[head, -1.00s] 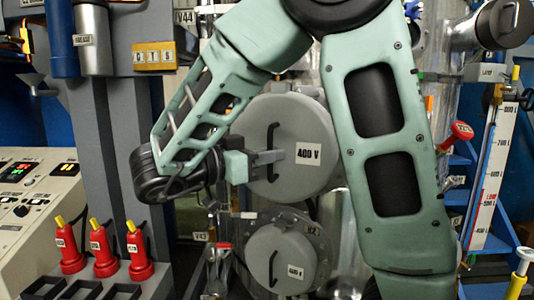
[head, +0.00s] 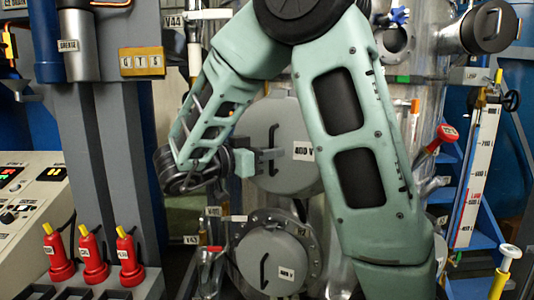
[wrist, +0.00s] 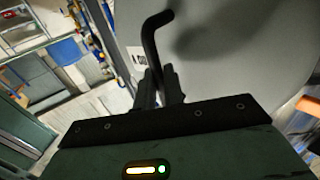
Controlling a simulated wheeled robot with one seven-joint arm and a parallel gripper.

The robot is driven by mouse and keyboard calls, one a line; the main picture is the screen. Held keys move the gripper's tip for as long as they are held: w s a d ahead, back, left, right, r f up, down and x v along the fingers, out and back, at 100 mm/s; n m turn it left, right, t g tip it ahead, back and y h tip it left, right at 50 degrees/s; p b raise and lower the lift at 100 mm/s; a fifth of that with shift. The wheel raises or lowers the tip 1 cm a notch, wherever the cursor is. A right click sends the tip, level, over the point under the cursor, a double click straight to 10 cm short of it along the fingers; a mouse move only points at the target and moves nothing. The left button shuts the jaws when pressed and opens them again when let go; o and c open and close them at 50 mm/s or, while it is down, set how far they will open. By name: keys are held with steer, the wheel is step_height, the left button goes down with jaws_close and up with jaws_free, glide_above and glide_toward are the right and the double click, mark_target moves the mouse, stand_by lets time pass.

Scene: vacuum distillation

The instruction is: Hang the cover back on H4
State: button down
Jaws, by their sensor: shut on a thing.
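The cover (head: 262,128) is a grey round disc with a black bar handle and a "400 V" label. In the head view it hangs upright in front of the metal vessel, partly hidden by my arm. My gripper (head: 266,160) is shut on its handle, coming from the left. In the wrist view my fingers (wrist: 160,85) close on the black handle (wrist: 151,42), with the grey cover face (wrist: 225,50) beyond. I cannot make out an H4 label. Whether the cover touches anything behind it is hidden.
A similar cover (head: 270,262) sits on the flange marked H2 just below. Red bottles (head: 92,258) stand at lower left. A blue ladder (head: 480,243) is at right.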

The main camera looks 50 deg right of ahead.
mark_target(280, 145)
steer(key=shift+w+d+p, duration=0.25)
steer(key=shift+w+d, duration=0.15)
steer(key=shift+d, duration=0.7)
steer(key=shift+w+d+p, duration=0.2)
steer(key=shift+w+d, duration=0.15)
steer(key=shift+d, duration=0.7)
steer(key=shift+w+d+p, duration=0.25)
steer(key=shift+w+d, duration=0.15)
steer(key=shift+d, duration=0.7)
steer(key=shift+d+f+b, duration=0.1)
steer(key=shift+f+b, duration=0.85)
steer(key=shift+f, duration=0.4)
steer(key=c, duration=1.4)
jaws_free()
steer(key=b+v, duration=0.6)
steer(key=v, duration=1.1)
steer(key=shift+w, duration=0.2)
